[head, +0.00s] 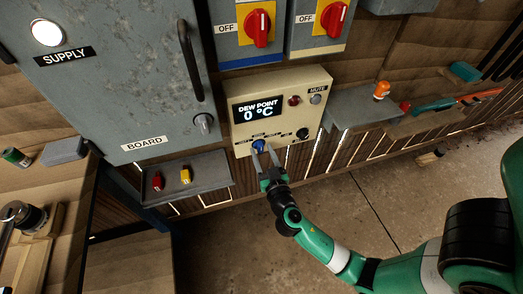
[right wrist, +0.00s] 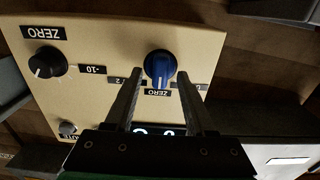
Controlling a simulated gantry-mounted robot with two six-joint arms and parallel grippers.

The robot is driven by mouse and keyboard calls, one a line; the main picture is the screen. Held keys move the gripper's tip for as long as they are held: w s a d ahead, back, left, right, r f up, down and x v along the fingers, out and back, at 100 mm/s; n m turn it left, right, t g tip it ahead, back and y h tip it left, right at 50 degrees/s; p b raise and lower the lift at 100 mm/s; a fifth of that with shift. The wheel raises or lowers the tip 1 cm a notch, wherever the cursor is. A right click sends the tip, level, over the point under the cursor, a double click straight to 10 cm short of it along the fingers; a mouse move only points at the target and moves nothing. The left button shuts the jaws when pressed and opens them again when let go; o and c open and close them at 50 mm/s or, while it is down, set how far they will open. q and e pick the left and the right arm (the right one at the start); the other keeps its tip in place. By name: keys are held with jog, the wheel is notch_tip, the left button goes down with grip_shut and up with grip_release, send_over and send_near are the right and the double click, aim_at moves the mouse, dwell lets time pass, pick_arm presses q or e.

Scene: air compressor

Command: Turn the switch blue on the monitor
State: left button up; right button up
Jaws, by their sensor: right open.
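The cream monitor box (head: 284,84) is on the wall in the middle of the head view, with a dark display (head: 259,108) reading "DEW POINT 0 °C". Its blue switch (head: 258,146) is a round knob at the lower left of the front. The right wrist view shows the blue switch (right wrist: 160,66) upside down, its ridge roughly upright in the picture. My right gripper (head: 263,150) is open at the knob. In the right wrist view, the fingers of the right gripper (right wrist: 160,75) stand on either side of the knob with gaps showing. My left gripper is out of view.
A black knob (head: 303,133), a red light (head: 294,100) and a grey button (head: 316,99) share the panel. A grey cabinet (head: 120,90) stands left. Red rotary switches (head: 258,28) are above. Grey shelves (head: 212,166) flank the box below left and at right.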

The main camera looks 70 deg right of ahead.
grip_shut()
jog(key=shift+a+n, duration=0.1)
jog(key=shift+n, duration=0.3)
jog(key=n, duration=0.3)
jog(key=shift+n, duration=0.4)
jog(key=n, duration=0.5)
jog(key=shift+w+a, duration=0.1)
jog(key=shift+f+n, duration=0.1)
jog(key=shift+n, duration=0.2)
grip_release()
